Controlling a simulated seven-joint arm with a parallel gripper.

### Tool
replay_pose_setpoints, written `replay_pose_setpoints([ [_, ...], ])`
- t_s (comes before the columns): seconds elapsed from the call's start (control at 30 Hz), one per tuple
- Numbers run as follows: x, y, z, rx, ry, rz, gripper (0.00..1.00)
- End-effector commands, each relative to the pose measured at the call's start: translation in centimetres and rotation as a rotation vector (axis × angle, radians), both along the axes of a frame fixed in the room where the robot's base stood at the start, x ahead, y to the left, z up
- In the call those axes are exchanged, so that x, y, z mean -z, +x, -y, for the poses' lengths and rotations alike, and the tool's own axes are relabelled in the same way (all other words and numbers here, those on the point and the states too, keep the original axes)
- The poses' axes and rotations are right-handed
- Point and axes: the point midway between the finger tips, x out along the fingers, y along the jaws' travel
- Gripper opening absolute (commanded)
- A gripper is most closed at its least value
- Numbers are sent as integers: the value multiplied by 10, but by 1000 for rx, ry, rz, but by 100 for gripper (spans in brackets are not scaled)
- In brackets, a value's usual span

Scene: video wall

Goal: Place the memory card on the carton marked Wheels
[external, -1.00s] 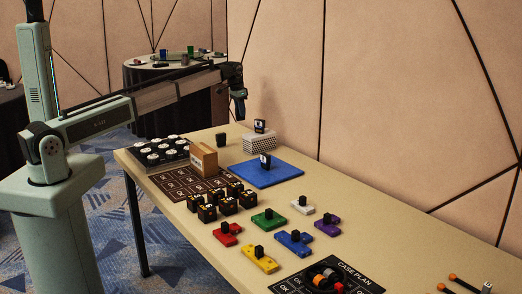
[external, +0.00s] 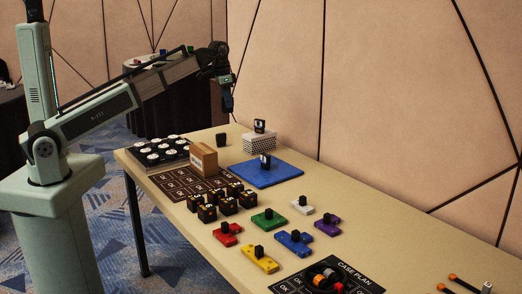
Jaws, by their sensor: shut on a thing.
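My gripper (external: 227,88) is raised high above the far end of the table, left of the wall. It is shut on a small dark bluish thing (external: 228,103), too small and dark to identify surely as the memory card. A brown carton (external: 203,160) stands on the dark printed mat at the far left; no Wheels marking can be read on it. The gripper is well above and to the right of this carton in the picture. A black block with a white label (external: 265,161) stands on a blue mat (external: 281,175).
A pale perforated box (external: 260,143) carries another black-and-white block (external: 259,126). A dark cup (external: 221,140) stands beside it. A tray of white-topped pieces (external: 160,151), several black cubes (external: 207,213) and coloured blocks (external: 269,219) crowd the table.

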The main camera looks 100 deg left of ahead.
Motion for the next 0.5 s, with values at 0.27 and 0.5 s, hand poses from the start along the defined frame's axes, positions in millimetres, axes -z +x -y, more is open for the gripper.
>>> replay_pose_setpoints([
  [0.27,20,-74,63,-124,-1,-1,0],
  [0.5,25,-88,73,-279,-1,0,0],
])
